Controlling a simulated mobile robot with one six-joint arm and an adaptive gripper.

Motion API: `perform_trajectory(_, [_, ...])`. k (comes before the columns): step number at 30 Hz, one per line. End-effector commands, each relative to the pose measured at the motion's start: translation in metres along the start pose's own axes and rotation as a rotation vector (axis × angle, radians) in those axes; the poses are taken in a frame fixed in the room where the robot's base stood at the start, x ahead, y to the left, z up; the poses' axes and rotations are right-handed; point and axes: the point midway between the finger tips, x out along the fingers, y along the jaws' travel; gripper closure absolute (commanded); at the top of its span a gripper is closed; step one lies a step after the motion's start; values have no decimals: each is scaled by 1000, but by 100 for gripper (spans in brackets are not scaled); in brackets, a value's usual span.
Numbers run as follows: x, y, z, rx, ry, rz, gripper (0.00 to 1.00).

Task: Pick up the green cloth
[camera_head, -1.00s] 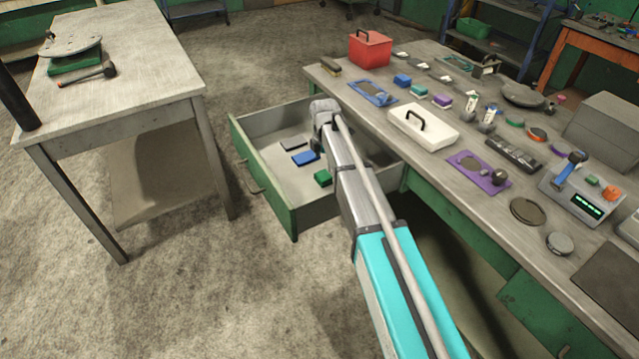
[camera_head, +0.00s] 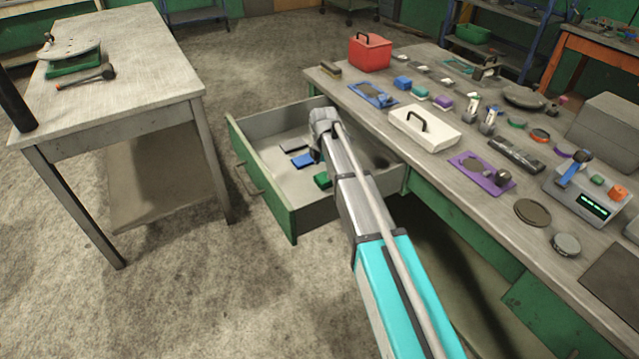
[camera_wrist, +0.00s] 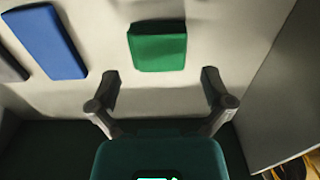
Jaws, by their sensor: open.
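The green cloth, a small folded block, lies on the floor of the open drawer. It shows in the head view (camera_head: 322,180), partly beside my arm, and in the wrist view (camera_wrist: 158,46). My gripper (camera_wrist: 160,88) is open and empty in the wrist view, its two fingers apart. The cloth appears just beyond the fingertips, roughly centred between them, and is not between the fingers. In the head view my arm reaches over the drawer and hides the fingers.
A blue folded cloth (camera_wrist: 46,42) lies left of the green one, with a dark grey one (camera_wrist: 10,68) beyond it. The drawer's walls (camera_head: 262,190) surround them. The workbench (camera_head: 400,165) with many tools stands to the right. Another table (camera_head: 130,60) is at left.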

Motion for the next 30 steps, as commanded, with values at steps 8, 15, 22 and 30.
perform_trajectory(8, [26,1,0,0,0,0,0])
perform_trajectory(15, [38,1,0,0,0,0,0])
perform_trajectory(22, [39,1,0,0,0,0,0])
perform_trajectory(30, [38,1,0,0,0,0,0])
